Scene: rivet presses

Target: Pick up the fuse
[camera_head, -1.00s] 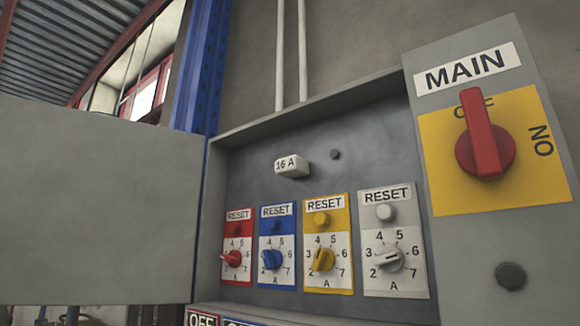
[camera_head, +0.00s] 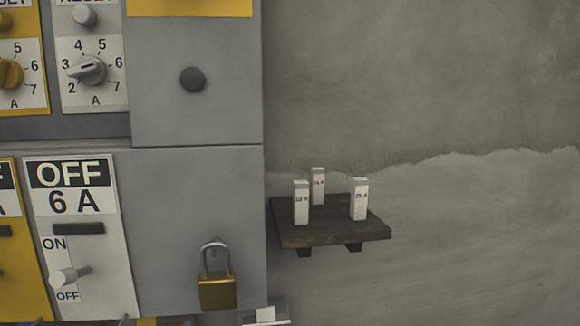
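Three white upright fuses stand on a small dark wooden shelf (camera_head: 335,234) on the wall, right of the grey cabinet. The left fuse (camera_head: 301,203) is at the front left, the middle fuse (camera_head: 318,186) stands farther back, and the right fuse (camera_head: 360,199) is near the right side. Their small labels are hard to read. They stand apart from the cabinet. Neither of my grippers shows in the view.
The grey cabinet (camera_head: 190,175) fills the left, its right edge beside the shelf. A brass padlock (camera_head: 217,292) hangs on its lower front. A white switch (camera_head: 68,277) sits under an OFF 6 A label. Bare wall (camera_head: 450,90) lies right of and above the shelf.

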